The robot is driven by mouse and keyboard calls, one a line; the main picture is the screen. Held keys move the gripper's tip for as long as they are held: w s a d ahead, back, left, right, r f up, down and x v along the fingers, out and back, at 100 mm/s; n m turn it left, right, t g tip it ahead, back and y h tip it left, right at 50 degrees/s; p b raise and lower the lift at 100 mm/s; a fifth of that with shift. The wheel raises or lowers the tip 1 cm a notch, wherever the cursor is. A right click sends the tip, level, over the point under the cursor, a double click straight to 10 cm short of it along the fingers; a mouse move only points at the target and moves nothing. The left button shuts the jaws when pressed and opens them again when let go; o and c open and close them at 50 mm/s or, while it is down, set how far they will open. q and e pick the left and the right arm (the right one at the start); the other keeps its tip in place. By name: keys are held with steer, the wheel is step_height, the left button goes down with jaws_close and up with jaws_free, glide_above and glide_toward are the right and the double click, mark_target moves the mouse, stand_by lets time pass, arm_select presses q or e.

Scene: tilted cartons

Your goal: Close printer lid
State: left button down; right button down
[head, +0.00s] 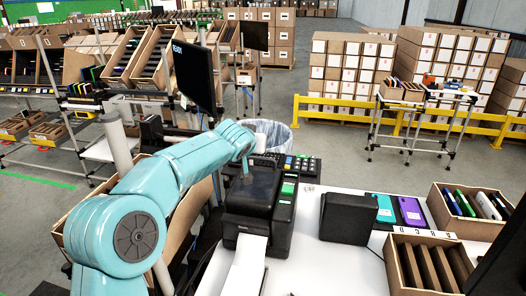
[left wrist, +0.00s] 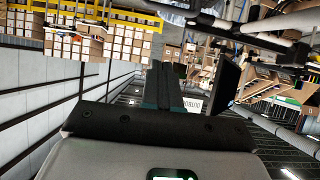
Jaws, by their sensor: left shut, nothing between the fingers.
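The black label printer (head: 246,222) stands at the left end of the white table, with a white paper strip (head: 246,262) coming out of its front. Its dark lid (head: 262,186) lies low over the body; I cannot tell if it is fully seated. My left gripper (head: 246,171) points down at the lid's back left part, at or just above it; contact is unclear. The left wrist view shows the left gripper's fingers (left wrist: 171,70) together with nothing between them. The printer is not recognizable in that view. My right gripper is not in view.
A black box (head: 347,219), two phones (head: 398,210) and cartons (head: 403,270) are to the right. A monitor (head: 194,75) stands behind my left arm. Bare table lies in front of the black box.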

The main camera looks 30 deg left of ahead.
arm_select(q)
steer(key=p, duration=0.5)
glide_above(262, 172)
steer(key=s, duration=0.2)
step_height(262, 172, down, 3)
steer(key=f, duration=0.2)
steer(key=f+b, duration=0.1)
steer(key=shift+w+d+f, duration=0.1)
steer(key=shift+w, duration=0.2)
steer(key=shift+w+f, duration=0.2)
steer(key=shift+f, duration=0.5)
steer(key=shift+r, duration=0.1)
steer(key=shift+w+a+f, duration=0.2)
steer(key=shift+w+f, duration=0.3)
steer(key=shift+f, duration=0.35)
steer(key=shift+s+r, duration=0.1)
